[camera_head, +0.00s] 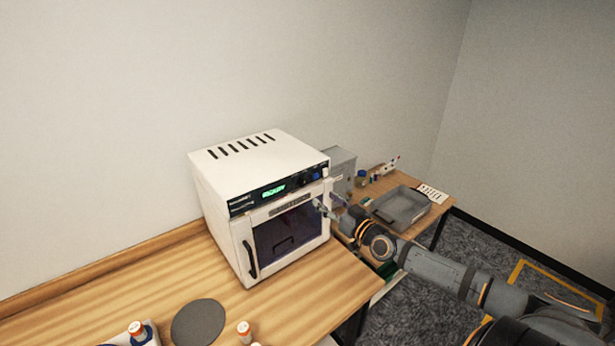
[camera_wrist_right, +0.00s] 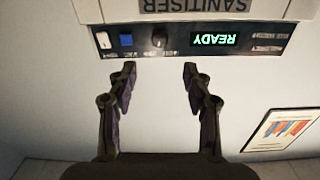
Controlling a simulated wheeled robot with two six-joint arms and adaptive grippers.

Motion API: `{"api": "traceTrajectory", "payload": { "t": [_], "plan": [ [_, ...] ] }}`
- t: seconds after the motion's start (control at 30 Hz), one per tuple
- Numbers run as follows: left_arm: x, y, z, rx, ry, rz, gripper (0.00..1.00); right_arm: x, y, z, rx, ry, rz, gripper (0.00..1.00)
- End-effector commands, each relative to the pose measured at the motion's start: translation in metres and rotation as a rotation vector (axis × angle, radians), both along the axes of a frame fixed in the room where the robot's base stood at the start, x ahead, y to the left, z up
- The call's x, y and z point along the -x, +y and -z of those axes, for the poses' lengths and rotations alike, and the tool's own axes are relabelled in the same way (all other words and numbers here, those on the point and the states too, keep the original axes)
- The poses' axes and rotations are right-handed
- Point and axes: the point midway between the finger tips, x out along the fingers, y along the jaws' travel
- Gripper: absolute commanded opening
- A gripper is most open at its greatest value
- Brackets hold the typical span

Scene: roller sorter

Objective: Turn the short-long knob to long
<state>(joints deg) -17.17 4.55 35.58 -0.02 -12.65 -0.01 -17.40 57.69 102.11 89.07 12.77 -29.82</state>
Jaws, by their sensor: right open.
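The white sanitiser (camera_head: 262,165) stands on the wooden table, its door shut. Its dark control strip carries a green lit display reading READY (camera_wrist_right: 213,39). In the right wrist view, which sees the machine upside down, the round dark knob (camera_wrist_right: 159,38) sits between the display and a blue button (camera_wrist_right: 126,40). Its pointer and small labels are too blurred to read. My right gripper (camera_wrist_right: 158,74) is open and empty, its fingers apart and pointing at the strip, with the knob roughly centred beyond them. In the head view my right gripper (camera_head: 328,207) is at the machine's front right. My left gripper is not in view.
A grey tray (camera_head: 402,207) and small bottles stand on a second table behind my right arm. A grey metal box (camera_head: 342,168) is beside the sanitiser.

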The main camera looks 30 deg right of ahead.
Motion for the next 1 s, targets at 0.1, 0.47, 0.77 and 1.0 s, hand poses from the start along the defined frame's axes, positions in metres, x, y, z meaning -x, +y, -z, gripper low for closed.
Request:
{"api": "traceTrajectory", "payload": {
  "t": [0.1,0.47,0.77,1.0],
  "plan": [
    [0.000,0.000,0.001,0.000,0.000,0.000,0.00,0.001,-0.001,0.001,0.003,-0.002,0.005,0.50],
    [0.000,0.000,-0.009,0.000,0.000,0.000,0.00,-0.025,0.000,-0.002,-0.001,-0.007,0.005,0.50],
    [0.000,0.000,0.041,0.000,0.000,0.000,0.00,-0.063,0.002,0.012,0.000,-0.007,0.005,0.50],
    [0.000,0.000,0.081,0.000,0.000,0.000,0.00,-0.092,0.004,0.009,0.000,-0.005,0.006,0.50]
  ]
}}
